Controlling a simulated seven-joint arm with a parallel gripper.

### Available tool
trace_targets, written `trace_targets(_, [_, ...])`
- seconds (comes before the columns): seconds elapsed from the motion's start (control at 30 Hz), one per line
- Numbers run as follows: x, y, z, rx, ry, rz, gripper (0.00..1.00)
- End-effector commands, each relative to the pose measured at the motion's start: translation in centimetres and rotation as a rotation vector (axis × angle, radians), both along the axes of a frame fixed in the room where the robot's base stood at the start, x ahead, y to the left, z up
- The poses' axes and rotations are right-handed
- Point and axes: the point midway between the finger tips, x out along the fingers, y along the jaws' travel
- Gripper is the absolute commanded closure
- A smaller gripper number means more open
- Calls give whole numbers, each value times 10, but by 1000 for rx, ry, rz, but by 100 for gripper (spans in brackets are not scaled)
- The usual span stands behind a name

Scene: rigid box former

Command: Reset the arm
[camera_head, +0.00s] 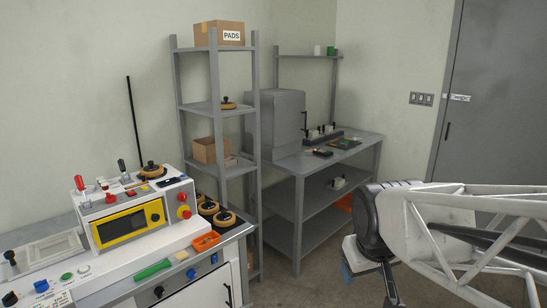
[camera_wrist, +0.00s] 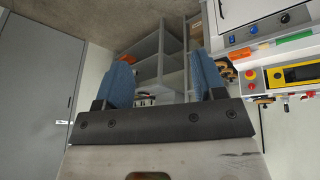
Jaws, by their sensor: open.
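My gripper (camera_wrist: 162,84) shows in the wrist view with its two blue fingers spread wide apart. It is open and nothing is between the fingers. In the head view, my arm reaches in from the right, and one blue fingertip of my gripper (camera_head: 360,268) shows low beside the dark wrist joint. The rest of the gripper is hidden or cut off there. The gripper hangs over the floor, apart from the machine (camera_head: 130,222) and the shelves.
A grey shelf rack (camera_head: 216,110) stands behind the machine, with a box marked PADS (camera_head: 219,33) on top. A grey workbench (camera_head: 298,166) stands right of it. A grey door (camera_head: 490,110) is at the far right. Open floor (camera_head: 305,285) lies between the machine and my arm.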

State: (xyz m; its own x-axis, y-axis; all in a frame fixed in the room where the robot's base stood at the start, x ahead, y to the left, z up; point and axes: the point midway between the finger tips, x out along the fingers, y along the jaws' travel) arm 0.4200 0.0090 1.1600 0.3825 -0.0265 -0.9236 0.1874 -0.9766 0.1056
Motion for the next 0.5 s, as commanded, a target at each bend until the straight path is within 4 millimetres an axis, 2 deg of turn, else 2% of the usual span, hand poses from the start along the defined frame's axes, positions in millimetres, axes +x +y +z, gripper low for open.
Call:
trace_targets(0.03, [-21,-4,-3,16,24,-40,37])
trace_targets(0.2, [-72,-11,-13,60,104,-149,37])
trace_targets(0.33, [-95,-13,-19,80,140,-199,37])
trace_targets(0.5, [-105,-13,-22,88,157,-219,37])
